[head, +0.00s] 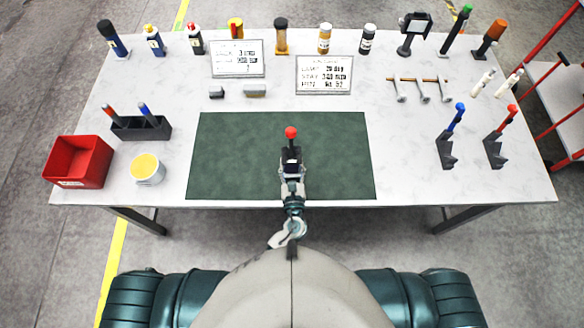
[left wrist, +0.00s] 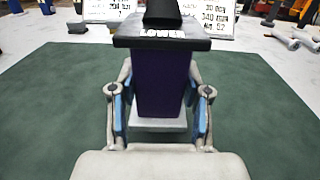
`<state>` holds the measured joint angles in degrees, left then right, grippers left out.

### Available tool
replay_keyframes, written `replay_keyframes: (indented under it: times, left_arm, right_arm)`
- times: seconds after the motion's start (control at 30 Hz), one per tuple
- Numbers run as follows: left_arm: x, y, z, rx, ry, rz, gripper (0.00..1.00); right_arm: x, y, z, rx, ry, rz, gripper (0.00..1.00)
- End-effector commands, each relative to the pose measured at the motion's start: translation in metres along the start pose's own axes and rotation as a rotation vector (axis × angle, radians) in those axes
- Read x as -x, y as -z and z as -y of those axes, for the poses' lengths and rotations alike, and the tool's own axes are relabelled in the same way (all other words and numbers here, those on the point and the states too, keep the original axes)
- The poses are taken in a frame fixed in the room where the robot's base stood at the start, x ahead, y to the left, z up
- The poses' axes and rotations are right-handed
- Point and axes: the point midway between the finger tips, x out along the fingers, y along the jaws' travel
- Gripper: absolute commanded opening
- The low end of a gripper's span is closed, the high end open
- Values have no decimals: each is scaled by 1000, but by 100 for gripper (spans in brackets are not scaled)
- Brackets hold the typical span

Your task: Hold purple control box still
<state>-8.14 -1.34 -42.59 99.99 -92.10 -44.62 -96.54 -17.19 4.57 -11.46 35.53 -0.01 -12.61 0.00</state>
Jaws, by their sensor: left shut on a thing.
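The purple control box (left wrist: 161,84) stands in the middle of the left wrist view, with a dark top edge marked "LOWER" and a pale base below. In the head view the box (head: 291,153) is small and dark, with a red knob on top, over the green mat (head: 235,150). My left gripper (head: 292,170) is at its near side. In the left wrist view the gripper (left wrist: 160,108) has one blue-padded finger on each side of the box and is shut on it. My right gripper is not in view.
A red bin (head: 78,163), a pot with yellow contents (head: 147,168) and a dark pen holder (head: 140,128) stand left of the mat. Two sign boards (head: 324,75) (head: 237,58) lie behind it. Several bottles line the back edge. Two dark stands (head: 448,150) (head: 495,150) are at right. The mat around the box is clear.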

Motion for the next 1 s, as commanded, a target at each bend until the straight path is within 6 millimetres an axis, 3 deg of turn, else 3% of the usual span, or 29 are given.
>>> replay_keyframes:
  times: [1.0]
  left_arm:
    - [-52, 8, 2, 1, 0, 4, 0]
  right_arm:
    - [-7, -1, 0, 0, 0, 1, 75]
